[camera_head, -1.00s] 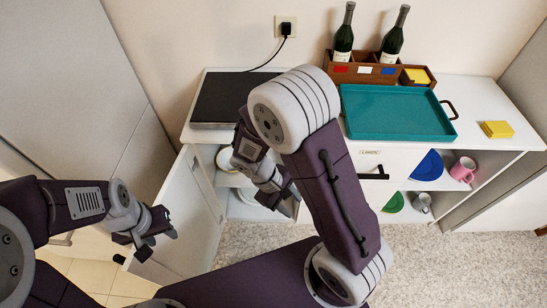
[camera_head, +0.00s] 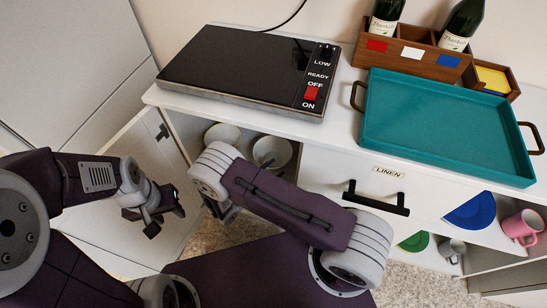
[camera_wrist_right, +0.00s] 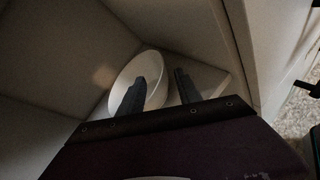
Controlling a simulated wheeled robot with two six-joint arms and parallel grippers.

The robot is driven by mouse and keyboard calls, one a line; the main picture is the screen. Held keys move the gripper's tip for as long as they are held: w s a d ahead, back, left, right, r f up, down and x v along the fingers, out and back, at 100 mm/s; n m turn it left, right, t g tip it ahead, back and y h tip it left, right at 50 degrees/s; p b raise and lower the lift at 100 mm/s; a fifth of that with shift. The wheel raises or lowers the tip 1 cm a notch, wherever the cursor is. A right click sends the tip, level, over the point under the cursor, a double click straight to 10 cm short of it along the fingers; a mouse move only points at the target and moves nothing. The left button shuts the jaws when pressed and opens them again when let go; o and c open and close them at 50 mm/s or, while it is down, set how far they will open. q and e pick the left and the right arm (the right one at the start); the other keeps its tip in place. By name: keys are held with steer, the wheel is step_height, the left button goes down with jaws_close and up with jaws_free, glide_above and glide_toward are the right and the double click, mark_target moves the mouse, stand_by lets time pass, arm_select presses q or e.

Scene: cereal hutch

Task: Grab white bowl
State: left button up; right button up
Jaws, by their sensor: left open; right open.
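Two round white dishes show inside the open cabinet in the head view, one at the left (camera_head: 222,136) and a bowl at the right (camera_head: 271,152). The right wrist view shows one white bowl (camera_wrist_right: 126,73) in the dark corner of the compartment. Both fingers of my right gripper (camera_wrist_right: 161,84) are apart, with the left finger overlapping the bowl in the picture; contact cannot be told. In the head view my right gripper (camera_head: 226,212) is low at the cabinet opening, partly hidden by my arm. My left gripper (camera_head: 160,212) is open and empty in front of the cabinet door.
The cabinet door (camera_head: 146,158) stands open at the left. A black hotplate (camera_head: 235,65) and a teal tray (camera_head: 440,128) are on the top. The linen drawer handle (camera_head: 376,198) juts out at the right. Mugs, including a pink one (camera_head: 522,227), stand on the lower right shelves.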

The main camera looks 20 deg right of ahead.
mark_target(287, 160)
steer(key=shift+w+d+f, duration=0.1)
steer(key=shift+w+d, duration=0.1)
steer(key=shift+d, duration=0.05)
steer(key=b+x, duration=0.1)
steer(key=x, duration=0.5)
steer(key=shift+b, duration=0.35)
jaws_close()
steer(key=shift+s, duration=0.1)
stand_by(0.7)
